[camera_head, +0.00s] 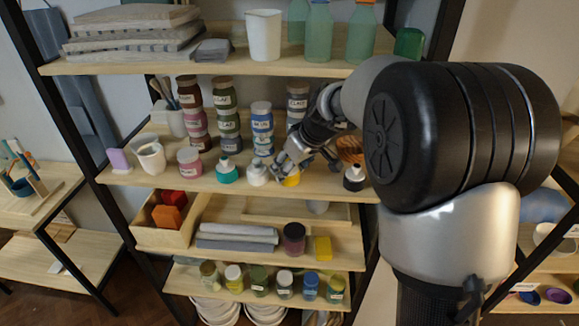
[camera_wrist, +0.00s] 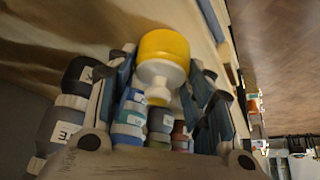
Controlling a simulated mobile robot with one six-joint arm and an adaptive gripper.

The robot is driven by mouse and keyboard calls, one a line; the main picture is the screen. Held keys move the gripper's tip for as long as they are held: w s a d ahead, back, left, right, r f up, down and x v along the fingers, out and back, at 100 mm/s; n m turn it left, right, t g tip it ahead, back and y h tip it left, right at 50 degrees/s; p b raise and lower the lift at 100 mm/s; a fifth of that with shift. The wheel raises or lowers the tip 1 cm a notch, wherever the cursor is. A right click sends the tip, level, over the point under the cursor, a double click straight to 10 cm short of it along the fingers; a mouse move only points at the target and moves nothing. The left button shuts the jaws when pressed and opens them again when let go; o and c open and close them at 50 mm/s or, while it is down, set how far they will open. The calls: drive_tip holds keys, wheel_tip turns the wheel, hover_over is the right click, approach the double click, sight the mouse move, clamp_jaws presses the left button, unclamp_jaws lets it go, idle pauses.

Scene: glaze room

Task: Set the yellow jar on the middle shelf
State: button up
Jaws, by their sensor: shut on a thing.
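My gripper (camera_head: 287,170) reaches in at the shelf board (camera_head: 195,183) that carries the stacked jars. It is shut on the yellow jar (camera_head: 291,181), which shows only partly below the fingers near the board's front edge. In the wrist view the yellow jar (camera_wrist: 164,44) sits between the fingertips (camera_wrist: 160,68), with a white top and narrow white nozzle toward the camera. I cannot tell whether its base touches the board.
A white bottle (camera_head: 257,173) and a teal bottle (camera_head: 227,171) stand close left of my gripper. A black bottle (camera_head: 354,178) stands to the right. Stacked labelled jars (camera_head: 262,125) stand behind. The top shelf (camera_head: 205,66) lies above, a wooden tray (camera_head: 160,238) below.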

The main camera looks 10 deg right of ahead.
drive_tip(key=shift+f, duration=0.1)
drive_tip(key=o, duration=1.2)
drive_tip(key=shift+o, duration=0.2)
drive_tip(key=v, duration=1.2)
drive_tip(key=s+a+r+m+h, duration=0.1)
drive_tip(key=s+a+r+m, duration=0.15)
drive_tip(key=s, duration=1.15)
drive_tip(key=s+f+m+h, duration=0.1)
drive_tip(key=s+f, duration=0.2)
drive_tip(key=s, duration=0.5)
drive_tip(key=s+f+m, duration=0.2)
drive_tip(key=s+f, duration=0.2)
drive_tip(key=s, duration=0.5)
drive_tip(key=shift+g+h+p, duration=0.4)
drive_tip(key=shift+p, duration=0.05)
